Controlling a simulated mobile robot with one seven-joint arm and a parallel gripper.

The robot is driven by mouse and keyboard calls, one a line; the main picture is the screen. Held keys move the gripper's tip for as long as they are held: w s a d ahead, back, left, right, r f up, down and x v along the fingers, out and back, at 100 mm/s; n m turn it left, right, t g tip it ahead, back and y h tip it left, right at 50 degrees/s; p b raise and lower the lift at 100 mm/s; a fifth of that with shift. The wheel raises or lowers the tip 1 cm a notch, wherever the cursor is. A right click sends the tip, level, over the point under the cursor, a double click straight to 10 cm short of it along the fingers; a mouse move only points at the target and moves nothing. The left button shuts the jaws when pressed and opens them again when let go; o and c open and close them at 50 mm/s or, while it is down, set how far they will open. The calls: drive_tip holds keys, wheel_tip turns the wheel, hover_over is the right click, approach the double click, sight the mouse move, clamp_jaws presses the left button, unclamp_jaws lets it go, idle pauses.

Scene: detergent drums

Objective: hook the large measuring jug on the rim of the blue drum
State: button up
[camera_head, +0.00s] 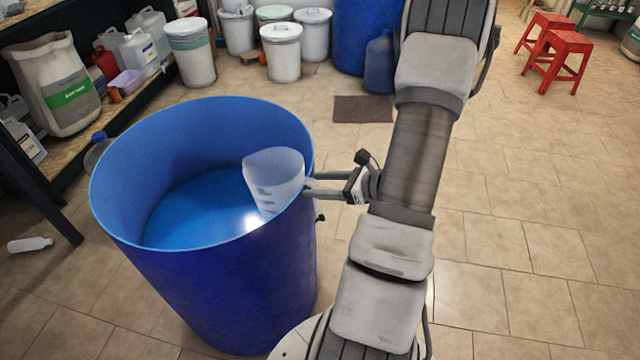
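The blue drum (225,290) stands open on the tiled floor at the left, with a bright blue inside and a shiny patch low down. The large measuring jug (273,178) is whitish and translucent with dark marks. It is just inside the drum's right rim, mouth up and slightly tilted, its top a little above the near rim. My gripper (308,187) reaches in from the right, its two fingers at the jug's right side by the rim. The handle is not clear there. I cannot tell whether the fingers grip it or whether the jug rests on the rim.
A shelf (75,165) with bottles and jugs stands at the left. White lidded buckets (283,55) and another blue drum (362,35) are at the back. A white bottle (30,244) lies on the floor. Red stools (558,60) stand far right; the right floor is clear.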

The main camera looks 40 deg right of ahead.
clamp_jaws()
idle(0.5)
idle(1.3)
